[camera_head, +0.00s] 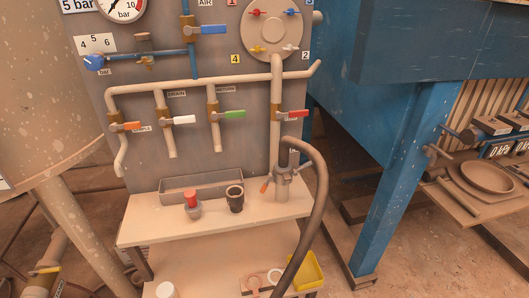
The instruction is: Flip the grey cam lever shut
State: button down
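A coupling (282,187) stands upright on the right part of the upper bench shelf, with a dark hose end (284,156) entering its top. A thin grey piece (295,160) stands up along the right side of the coupling; it looks like the grey cam lever, raised, but it is too small to be sure. An orange lever (265,185) sticks out at the coupling's left side and slants downward. My gripper is not in view.
The thick hose (321,190) arches right and down past the bench (210,228). A grey tray (201,186), a red-topped item (192,204) and a black cup (235,198) stand left of the coupling. Valve pipes (220,83) hang behind.

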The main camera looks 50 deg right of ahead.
aim_at(309, 163)
jog(key=i+j, duration=0.2)
jog(key=i, duration=0.25)
jog(key=z, duration=2.2)
